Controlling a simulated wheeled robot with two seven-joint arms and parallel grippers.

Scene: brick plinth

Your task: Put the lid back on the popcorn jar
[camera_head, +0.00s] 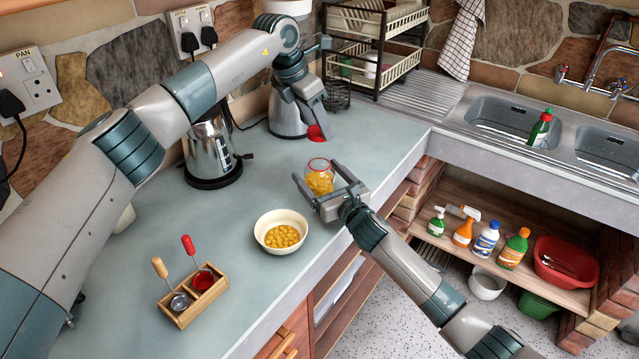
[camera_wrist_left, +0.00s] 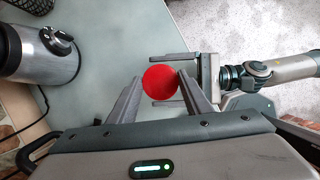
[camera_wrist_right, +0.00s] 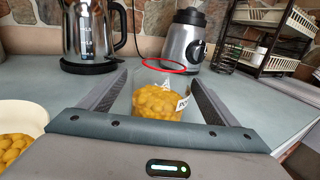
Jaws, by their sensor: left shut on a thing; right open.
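The popcorn jar (camera_head: 320,183) is clear, holds yellow kernels and stands upright on the counter with a red ring at its open top. It also shows in the right wrist view (camera_wrist_right: 158,101). My right gripper (camera_head: 316,172) is open, with one finger on each side of the jar. The round red lid (camera_head: 318,133) is in my left gripper (camera_head: 314,126), which is shut on it. In the head view the lid appears just behind the jar, apart from its rim. In the left wrist view the lid (camera_wrist_left: 160,82) hides the jar from sight.
A bowl of popcorn kernels (camera_head: 268,219) stands left of the jar, near the counter's front edge. A wooden holder (camera_head: 187,312) with two tools is at the lower left. A kettle (camera_head: 211,160), a blender (camera_wrist_right: 188,42) and a dish rack (camera_head: 408,65) stand behind.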

